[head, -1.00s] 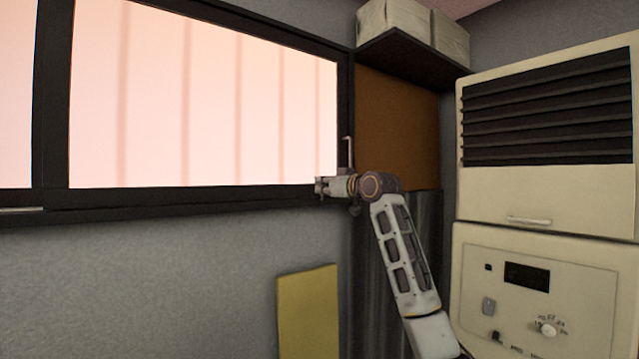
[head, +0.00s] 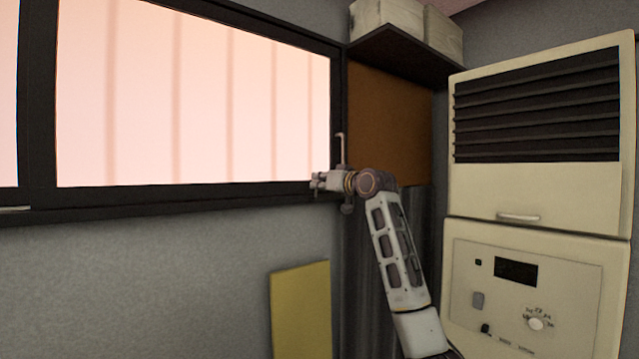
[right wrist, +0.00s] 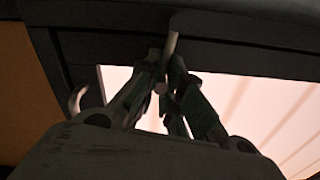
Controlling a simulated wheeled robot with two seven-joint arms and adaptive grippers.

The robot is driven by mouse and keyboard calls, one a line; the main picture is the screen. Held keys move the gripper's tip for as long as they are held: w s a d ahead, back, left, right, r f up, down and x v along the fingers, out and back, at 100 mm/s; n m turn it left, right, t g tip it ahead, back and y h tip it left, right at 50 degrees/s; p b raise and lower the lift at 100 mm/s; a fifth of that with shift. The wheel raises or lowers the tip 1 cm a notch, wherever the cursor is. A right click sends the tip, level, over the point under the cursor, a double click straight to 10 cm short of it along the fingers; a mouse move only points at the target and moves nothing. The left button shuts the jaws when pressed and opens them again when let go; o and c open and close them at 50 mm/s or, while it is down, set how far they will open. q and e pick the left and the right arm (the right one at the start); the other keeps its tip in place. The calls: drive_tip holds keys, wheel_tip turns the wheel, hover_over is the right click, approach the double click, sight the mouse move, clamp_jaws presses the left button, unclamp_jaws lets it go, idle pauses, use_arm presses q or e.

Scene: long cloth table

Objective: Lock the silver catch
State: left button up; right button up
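My right gripper (head: 317,181) is at the lower right corner of the dark window frame. In the right wrist view its two fingertips (right wrist: 166,62) are close together, one on each side of a thin pale metal rod (right wrist: 174,32), which I take as the silver catch. The rod stands out against the dark frame and its lower part is partly hidden by the fingers. In the head view the gripper covers this spot. A slim pale upright handle (head: 341,150) shows just above the gripper. A curved pale hook (right wrist: 77,98) shows left of the fingers in the wrist view. My left gripper is not in view.
The window (head: 200,100) is bright with a dark frame. A brown board (head: 388,125) and a dark shelf (head: 400,50) with pale boxes (head: 388,17) are right of it. A cream machine (head: 540,190) stands at the right. A yellow panel (head: 301,310) is below the window.

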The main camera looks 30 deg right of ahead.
drive_tip(key=o, duration=0.4)
drive_tip(key=shift+f, duration=0.2)
drive_tip(key=shift+c, duration=0.2)
drive_tip(key=shift+r, duration=0.1)
drive_tip(key=s+d, duration=0.1)
drive_tip(key=s, duration=1)
drive_tip(key=shift+s+d, duration=0.35)
drive_tip(key=shift+s, duration=0.05)
